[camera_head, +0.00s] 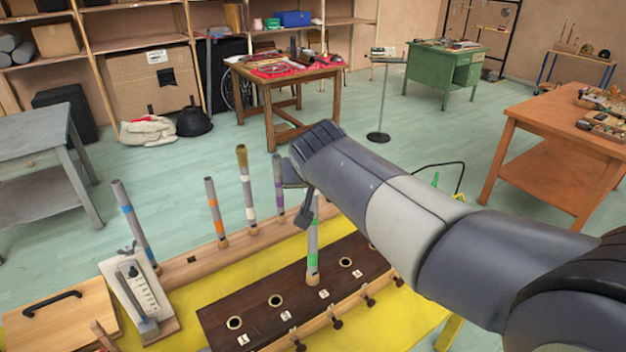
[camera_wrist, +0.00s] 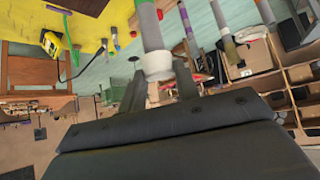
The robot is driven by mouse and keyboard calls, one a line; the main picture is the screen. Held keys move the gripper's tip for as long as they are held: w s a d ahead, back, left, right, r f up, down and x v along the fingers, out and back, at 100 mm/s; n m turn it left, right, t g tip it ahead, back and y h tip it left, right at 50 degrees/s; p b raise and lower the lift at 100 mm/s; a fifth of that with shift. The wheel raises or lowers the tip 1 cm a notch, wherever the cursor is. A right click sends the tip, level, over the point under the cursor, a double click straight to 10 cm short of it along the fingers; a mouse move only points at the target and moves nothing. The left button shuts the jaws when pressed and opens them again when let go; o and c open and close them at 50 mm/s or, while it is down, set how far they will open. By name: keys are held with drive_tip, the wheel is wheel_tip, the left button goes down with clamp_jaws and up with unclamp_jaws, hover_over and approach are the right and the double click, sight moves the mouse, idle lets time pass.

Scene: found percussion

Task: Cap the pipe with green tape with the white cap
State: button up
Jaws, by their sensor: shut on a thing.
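The grey pipe with green tape (camera_head: 312,258) stands upright in a hole of the dark wooden block. It also shows in the wrist view (camera_wrist: 150,32), where the picture is upside down. My gripper (camera_head: 302,194) is at the top of this pipe. In the wrist view my gripper (camera_wrist: 160,84) is shut on the white cap (camera_wrist: 158,66), one finger on each side. The cap is in line with the pipe and appears to meet its end; how far it sits on the pipe cannot be told.
The dark block (camera_head: 222,318) has several empty holes. Behind it, a wooden rail (camera_head: 192,259) holds upright pipes with orange (camera_head: 213,205), white (camera_head: 248,195) and purple (camera_head: 279,188) tape.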

drive_tip(key=shift+f+b, duration=1.05)
drive_tip(key=shift+f, duration=0.05)
drive_tip(key=o, duration=1)
drive_tip(key=shift+o, duration=0.2)
drive_tip(key=b+v, duration=0.1)
drive_tip(key=v, duration=1)
drive_tip(key=shift+w+f, duration=0.1)
drive_tip(key=p+x, duration=0.1)
drive_tip(key=x, duration=0.9)
drive_tip(key=shift+w+f, duration=0.25)
drive_tip(key=shift+r+p, duration=0.35)
drive_tip(key=shift+p, duration=0.05)
